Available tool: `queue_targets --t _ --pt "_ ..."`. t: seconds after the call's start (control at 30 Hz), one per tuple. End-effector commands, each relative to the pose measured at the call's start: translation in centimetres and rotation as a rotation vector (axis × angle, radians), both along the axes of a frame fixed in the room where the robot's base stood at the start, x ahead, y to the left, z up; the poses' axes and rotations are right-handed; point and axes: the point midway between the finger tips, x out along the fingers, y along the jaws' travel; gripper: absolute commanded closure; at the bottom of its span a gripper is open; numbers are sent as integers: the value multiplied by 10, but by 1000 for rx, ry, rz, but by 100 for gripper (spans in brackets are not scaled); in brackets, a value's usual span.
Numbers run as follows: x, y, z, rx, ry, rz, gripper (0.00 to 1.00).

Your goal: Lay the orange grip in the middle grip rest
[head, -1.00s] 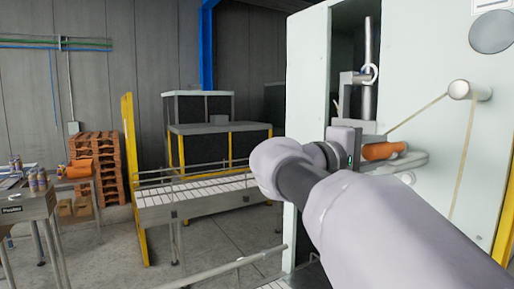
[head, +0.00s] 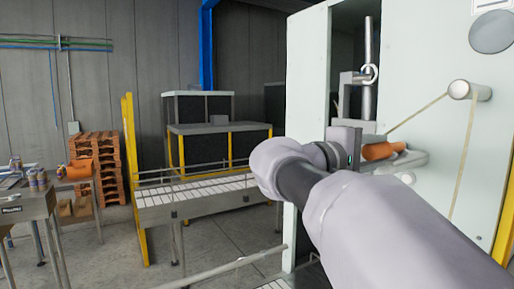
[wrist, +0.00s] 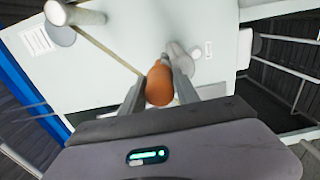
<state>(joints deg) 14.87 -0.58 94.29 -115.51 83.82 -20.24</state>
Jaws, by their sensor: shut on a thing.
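The orange grip (head: 383,150) is in front of the white machine panel in the head view, to the right of my wrist. In the wrist view the orange grip (wrist: 159,84) sits between the two fingers of my gripper (wrist: 157,88), which is shut on it. In the head view my gripper (head: 372,152) is partly hidden behind my own arm. A grey rounded part is just beyond the grip's end. I cannot clearly make out the middle grip rest in either view.
A white machine cabinet (head: 430,60) with a roller (head: 470,90) and a tan strap stands close to my gripper. A conveyor (head: 200,192) and a yellow post (head: 134,180) are to the left. A side table with cans (head: 35,180) is at far left.

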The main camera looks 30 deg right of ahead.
Motion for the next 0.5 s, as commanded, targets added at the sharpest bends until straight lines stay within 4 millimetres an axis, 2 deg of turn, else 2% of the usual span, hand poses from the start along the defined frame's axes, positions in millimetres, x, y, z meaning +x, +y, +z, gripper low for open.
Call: queue_targets --t 0.17,0.5 --pt "0 0 5 1 0 0 100" --pt "0 0 29 0 0 0 100"
